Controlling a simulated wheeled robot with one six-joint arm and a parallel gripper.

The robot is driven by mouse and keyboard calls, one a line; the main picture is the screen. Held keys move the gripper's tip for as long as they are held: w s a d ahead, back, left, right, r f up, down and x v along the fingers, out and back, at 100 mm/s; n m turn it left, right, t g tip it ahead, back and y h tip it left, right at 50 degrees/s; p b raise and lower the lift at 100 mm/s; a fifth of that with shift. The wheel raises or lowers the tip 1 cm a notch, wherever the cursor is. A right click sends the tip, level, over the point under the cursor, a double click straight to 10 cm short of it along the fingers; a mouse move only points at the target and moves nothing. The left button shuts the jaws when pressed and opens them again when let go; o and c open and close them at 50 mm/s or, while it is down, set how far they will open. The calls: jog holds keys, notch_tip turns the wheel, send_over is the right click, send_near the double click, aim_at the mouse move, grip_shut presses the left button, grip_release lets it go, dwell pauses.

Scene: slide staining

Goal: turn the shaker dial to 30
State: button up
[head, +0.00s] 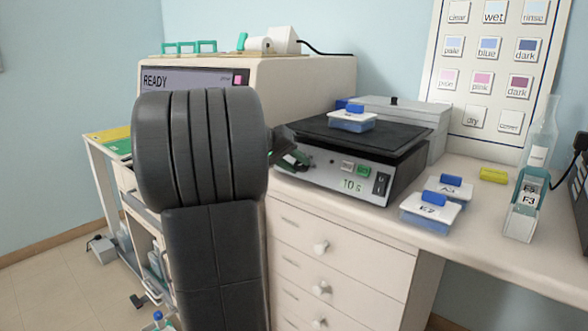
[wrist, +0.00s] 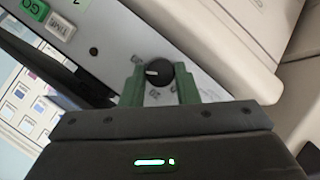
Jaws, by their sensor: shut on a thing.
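The shaker (head: 345,165) stands on the bench with a black platform on top and a grey front panel. In the wrist view the round black dial (wrist: 159,73) has a white pointer mark toward the left of the picture. My gripper (wrist: 160,88) has its green fingers shut on the dial, one on each side. In the head view my arm hides the dial, and only part of the gripper (head: 290,158) shows at the panel's left end. The scale numbers are too small to read.
A blue-and-white box (head: 352,121) sits on the shaker platform. A large machine (head: 300,85) reading READY is behind my arm.

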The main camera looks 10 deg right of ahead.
jog(key=shift+s+f+m+t+y+b, duration=0.15)
jog(key=shift+m+t+y+b, duration=0.15)
jog(key=shift+m+y+b, duration=0.65)
jog(key=shift+m+h, duration=0.25)
jog(key=shift+m, duration=0.2)
jog(key=o, duration=1)
jog(key=shift+r, duration=0.2)
jog(key=shift+a+r+p, duration=0.15)
jog(key=shift+r+p, duration=0.05)
jog(key=shift+p, duration=0.1)
jog(key=p+v, duration=0.3)
jog(key=v, duration=1)
jog(key=shift+s+a+f, duration=0.1)
jog(key=shift+s+a, duration=0.05)
jog(key=shift+s, duration=0.05)
